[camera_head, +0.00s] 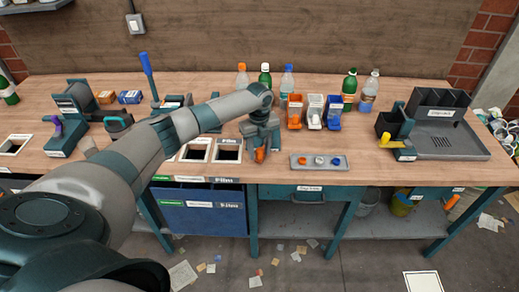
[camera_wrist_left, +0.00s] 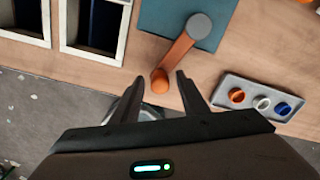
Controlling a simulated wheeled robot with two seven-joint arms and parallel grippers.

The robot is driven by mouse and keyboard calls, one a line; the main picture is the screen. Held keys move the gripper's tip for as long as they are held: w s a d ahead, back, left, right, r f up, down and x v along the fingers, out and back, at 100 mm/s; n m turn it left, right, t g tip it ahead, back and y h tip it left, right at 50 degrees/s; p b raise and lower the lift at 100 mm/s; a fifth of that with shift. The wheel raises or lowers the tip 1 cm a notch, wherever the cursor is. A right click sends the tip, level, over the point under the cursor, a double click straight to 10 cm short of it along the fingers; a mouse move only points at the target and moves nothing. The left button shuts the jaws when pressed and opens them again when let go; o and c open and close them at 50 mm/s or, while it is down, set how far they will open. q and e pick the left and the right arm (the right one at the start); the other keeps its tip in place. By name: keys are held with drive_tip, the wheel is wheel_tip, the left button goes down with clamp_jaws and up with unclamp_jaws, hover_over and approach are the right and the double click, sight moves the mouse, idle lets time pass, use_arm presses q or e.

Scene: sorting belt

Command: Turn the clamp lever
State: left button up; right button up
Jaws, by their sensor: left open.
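The orange clamp lever (camera_wrist_left: 174,58) shows in the left wrist view. It runs from a grey round pivot (camera_wrist_left: 199,26) on a teal base (camera_wrist_left: 158,14) to a rounded orange knob (camera_wrist_left: 160,81) near the bench's front edge. My left gripper (camera_wrist_left: 160,92) is open, with one finger on each side of the knob; I see no clear contact. In the head view my left gripper (camera_head: 263,146) points down over the lever (camera_head: 260,155), which it mostly hides. My right gripper is not in view.
A grey tray with three caps (camera_head: 319,162) lies just right of the lever. Bench openings (camera_head: 228,150) are to its left. Bottles (camera_head: 287,82) and small bins (camera_head: 314,111) stand behind. A yellow-handled device (camera_head: 390,140) and dark tray (camera_head: 450,140) are farther right.

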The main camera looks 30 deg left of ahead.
use_arm(q)
drive_tip(key=shift+f, duration=0.15)
clamp_jaws()
